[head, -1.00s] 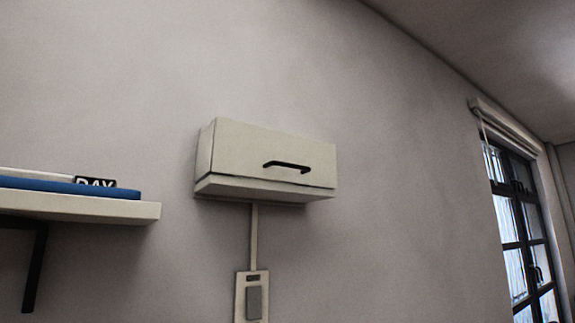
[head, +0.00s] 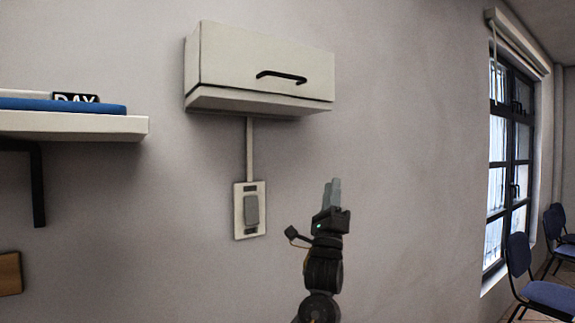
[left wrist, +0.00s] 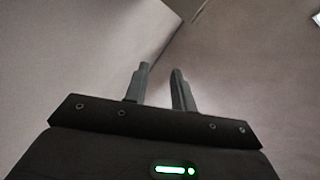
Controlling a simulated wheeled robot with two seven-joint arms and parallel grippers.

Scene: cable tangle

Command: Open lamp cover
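The lamp cover (head: 230,62) is a cream box front on the wall with a black bar handle (head: 281,76). It looks shut, with a dark seam along its lower edge. My left gripper (head: 332,192) points upward below and to the right of the handle, well apart from it. In the left wrist view its two grey fingers (left wrist: 160,85) stand apart with nothing between them. My right gripper is in neither view.
A white conduit runs down from the box to a switch plate (head: 238,228). A shelf (head: 75,125) with a blue book (head: 60,105) juts from the wall at left. A window (head: 508,160) and blue chairs (head: 545,292) are at right. The wall between box and window is bare.

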